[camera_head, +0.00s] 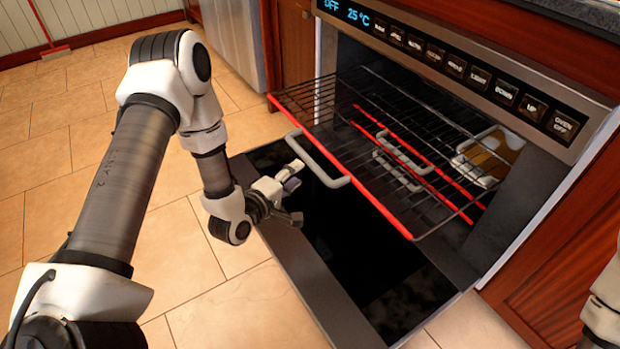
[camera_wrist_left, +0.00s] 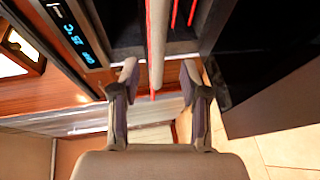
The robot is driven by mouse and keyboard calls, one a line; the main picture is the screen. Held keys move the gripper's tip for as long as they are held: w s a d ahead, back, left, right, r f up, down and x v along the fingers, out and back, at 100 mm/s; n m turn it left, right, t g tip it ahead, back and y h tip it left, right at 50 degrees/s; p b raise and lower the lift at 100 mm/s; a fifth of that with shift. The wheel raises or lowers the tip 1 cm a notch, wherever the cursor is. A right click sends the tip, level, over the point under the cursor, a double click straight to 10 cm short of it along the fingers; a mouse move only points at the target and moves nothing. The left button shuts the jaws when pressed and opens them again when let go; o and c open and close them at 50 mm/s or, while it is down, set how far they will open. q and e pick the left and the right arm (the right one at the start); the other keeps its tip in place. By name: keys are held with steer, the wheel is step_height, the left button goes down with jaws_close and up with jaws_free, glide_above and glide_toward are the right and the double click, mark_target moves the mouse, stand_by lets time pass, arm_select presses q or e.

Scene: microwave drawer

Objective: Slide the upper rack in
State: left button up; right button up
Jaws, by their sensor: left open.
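The upper rack (camera_head: 385,125) is a wire grid with a red front bar and a pale handle (camera_head: 318,160). It sticks well out of the oven over the lowered door. My left gripper (camera_head: 290,190) is open and empty, just below and left of the handle in the head view. In the left wrist view, the open left gripper (camera_wrist_left: 159,75) has its fingers to either side of a pale bar (camera_wrist_left: 156,45) with a red edge; whether they touch it I cannot tell. My right gripper is out of view.
The oven door (camera_head: 355,245) is folded down flat below the rack. More red-fronted racks (camera_head: 400,155) sit deeper inside. A yellow item with a pale handled dish (camera_head: 485,160) is at the cavity's right. A control panel (camera_head: 450,65) runs above. Tiled floor lies left.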

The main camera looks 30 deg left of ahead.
mark_target(308, 164)
arm_select(q)
steer(key=b+x, duration=0.2)
steer(key=x, duration=0.5)
steer(key=shift+w, duration=0.3)
jaws_close()
